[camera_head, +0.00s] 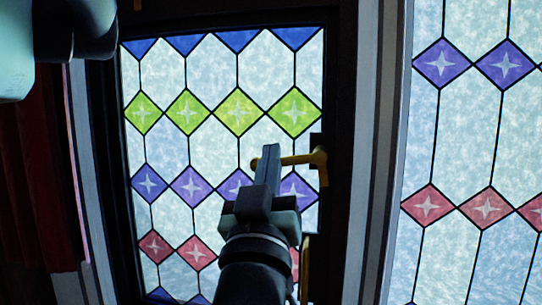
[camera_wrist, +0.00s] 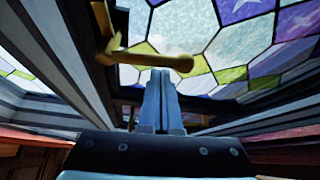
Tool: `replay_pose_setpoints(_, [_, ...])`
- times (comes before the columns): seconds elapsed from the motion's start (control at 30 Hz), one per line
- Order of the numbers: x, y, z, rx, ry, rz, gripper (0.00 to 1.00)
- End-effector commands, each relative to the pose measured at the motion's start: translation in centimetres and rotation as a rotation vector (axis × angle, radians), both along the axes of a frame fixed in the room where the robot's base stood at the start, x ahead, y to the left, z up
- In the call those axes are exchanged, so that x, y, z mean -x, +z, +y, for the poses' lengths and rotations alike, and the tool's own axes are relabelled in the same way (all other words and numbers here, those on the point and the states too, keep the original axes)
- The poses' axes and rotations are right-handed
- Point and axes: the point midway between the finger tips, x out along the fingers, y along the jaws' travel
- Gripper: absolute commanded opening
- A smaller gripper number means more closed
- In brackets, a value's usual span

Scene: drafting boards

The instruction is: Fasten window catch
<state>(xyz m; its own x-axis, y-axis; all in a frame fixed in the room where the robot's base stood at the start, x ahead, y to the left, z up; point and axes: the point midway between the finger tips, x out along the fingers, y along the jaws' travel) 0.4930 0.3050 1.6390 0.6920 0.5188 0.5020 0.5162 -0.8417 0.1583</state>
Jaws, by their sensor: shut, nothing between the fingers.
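The window catch (camera_head: 302,159) is a brass handle on the dark right-hand frame of the stained-glass window. Its lever points left from its pivot, roughly level, over the glass. My gripper (camera_head: 270,152) is shut and empty, its tips beside the free end of the lever in the head view. In the wrist view the catch (camera_wrist: 150,58) lies across the picture just above the tips of my gripper (camera_wrist: 161,76). I cannot tell whether they touch.
The window (camera_head: 210,85) has leaded panes with green, purple and red diamonds. A second brass piece (camera_head: 305,262) is lower on the frame, partly hidden by my arm. A pale post (camera_head: 378,150) and another stained-glass panel (camera_head: 470,130) are to the right. A dark red curtain (camera_head: 35,180) hangs at left.

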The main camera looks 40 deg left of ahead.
Motion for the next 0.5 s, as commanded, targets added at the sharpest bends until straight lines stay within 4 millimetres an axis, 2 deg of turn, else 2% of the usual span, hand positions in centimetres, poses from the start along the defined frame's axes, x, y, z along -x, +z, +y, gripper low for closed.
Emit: replay_pose_setpoints(0.5, [-0.06, -0.41, -0.12, 0.042, -0.003, -0.026, 0.00])
